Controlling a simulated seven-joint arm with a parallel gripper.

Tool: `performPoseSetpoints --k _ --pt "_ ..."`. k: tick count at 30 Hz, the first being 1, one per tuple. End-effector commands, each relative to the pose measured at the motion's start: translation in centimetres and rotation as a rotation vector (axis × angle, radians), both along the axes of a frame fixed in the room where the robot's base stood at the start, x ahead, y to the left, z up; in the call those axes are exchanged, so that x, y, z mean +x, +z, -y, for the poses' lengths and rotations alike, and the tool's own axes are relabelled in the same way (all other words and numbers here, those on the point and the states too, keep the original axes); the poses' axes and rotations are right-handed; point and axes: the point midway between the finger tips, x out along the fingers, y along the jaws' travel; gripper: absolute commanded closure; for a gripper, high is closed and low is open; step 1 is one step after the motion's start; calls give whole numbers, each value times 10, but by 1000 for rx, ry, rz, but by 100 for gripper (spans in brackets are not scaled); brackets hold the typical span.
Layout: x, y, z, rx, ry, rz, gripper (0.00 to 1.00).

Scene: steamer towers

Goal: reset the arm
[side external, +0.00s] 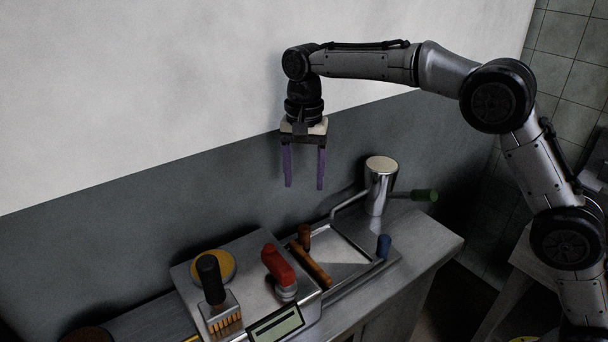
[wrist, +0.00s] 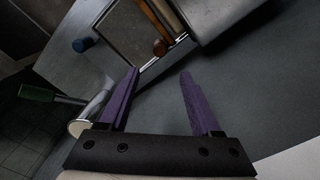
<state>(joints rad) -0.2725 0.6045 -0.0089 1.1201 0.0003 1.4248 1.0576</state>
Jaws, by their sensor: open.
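My gripper (side external: 304,187) hangs pointing down above the back of the bench, against the grey lower wall. Its two purple fingers are apart with nothing between them. In the wrist view my gripper (wrist: 160,78) is also open and empty, with the grey surface behind it. The fingers touch nothing in either view.
Below stand a silver cylinder (side external: 381,170) with a green-ended handle (side external: 424,195), a tray (side external: 345,240) with a wooden bar (side external: 309,264), a blue knob (side external: 384,245), a red-handled tool (side external: 278,264) and a black-handled brush (side external: 211,278). The air around my gripper is clear.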

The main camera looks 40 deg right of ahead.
Motion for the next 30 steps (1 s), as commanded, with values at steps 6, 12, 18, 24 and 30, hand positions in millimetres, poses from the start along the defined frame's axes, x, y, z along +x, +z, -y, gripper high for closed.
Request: performPoseSetpoints --k 6,12,18,24,30 --pt "0 1 0 0 0 0 35" --pt "0 1 0 0 0 0 35" --pt "0 29 11 14 -21 52 35" --pt "-44 101 48 37 -72 157 35" --pt "-113 140 85 43 -47 250 35"
